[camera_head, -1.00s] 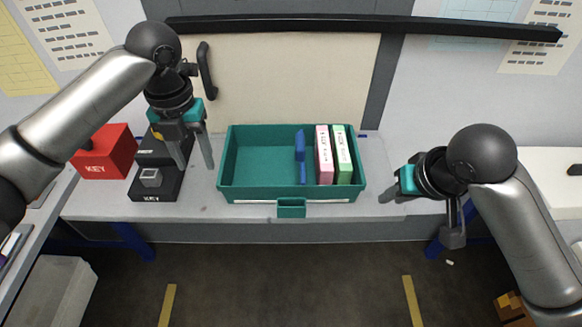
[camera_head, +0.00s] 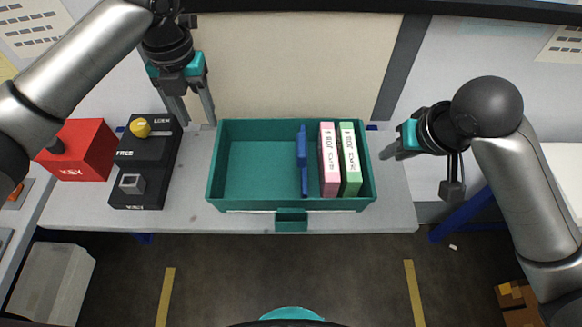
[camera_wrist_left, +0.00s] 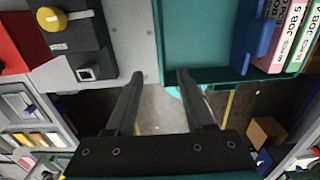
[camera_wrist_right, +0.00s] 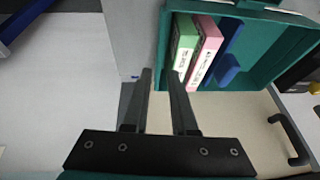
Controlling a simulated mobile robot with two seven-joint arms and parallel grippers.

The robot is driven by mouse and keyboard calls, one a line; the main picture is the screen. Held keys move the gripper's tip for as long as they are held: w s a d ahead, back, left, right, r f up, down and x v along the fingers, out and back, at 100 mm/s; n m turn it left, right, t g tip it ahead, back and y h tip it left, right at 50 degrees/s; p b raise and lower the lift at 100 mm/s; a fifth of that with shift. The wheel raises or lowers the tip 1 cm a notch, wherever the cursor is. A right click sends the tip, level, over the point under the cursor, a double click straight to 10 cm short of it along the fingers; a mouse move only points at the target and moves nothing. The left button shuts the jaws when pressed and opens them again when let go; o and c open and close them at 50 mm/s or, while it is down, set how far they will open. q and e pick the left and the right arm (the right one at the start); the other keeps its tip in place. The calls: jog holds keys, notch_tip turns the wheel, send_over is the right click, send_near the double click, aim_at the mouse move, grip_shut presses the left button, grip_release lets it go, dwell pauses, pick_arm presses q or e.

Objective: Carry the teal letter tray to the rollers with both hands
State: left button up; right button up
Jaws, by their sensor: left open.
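The teal letter tray (camera_head: 262,189) sits on the grey bench; it holds a blue divider (camera_head: 302,162), a pink box (camera_head: 329,160) and a green box (camera_head: 350,160) on its right side. My left gripper (camera_head: 196,118) is open and empty by the tray's rear left corner; its fingers (camera_wrist_left: 159,80) point toward the tray's left wall in the left wrist view. My right gripper (camera_head: 384,155) is just right of the tray's right wall. In the right wrist view its fingers (camera_wrist_right: 160,74) are apart, with the tray wall (camera_wrist_right: 164,50) lined up between them. Contact is not visible.
Left of the tray stand a black box (camera_head: 149,160) with a yellow knob (camera_head: 140,128) and a red key box (camera_head: 92,150). A cream panel (camera_head: 300,65) with a black handle (camera_wrist_right: 289,140) is behind the tray. Bare floor lies in front.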

aim_at(214, 159)
pick_arm(q)
notch_tip(214, 159, down, 15)
jog(key=shift+w+f, duration=0.1)
jog(key=shift+f, duration=0.05)
pick_arm(e)
jog(key=x, duration=1.5)
jog(key=shift+w+f, duration=0.15)
pick_arm(q)
jog(key=c, duration=0.4)
pick_arm(e)
grip_shut()
pick_arm(q)
grip_shut()
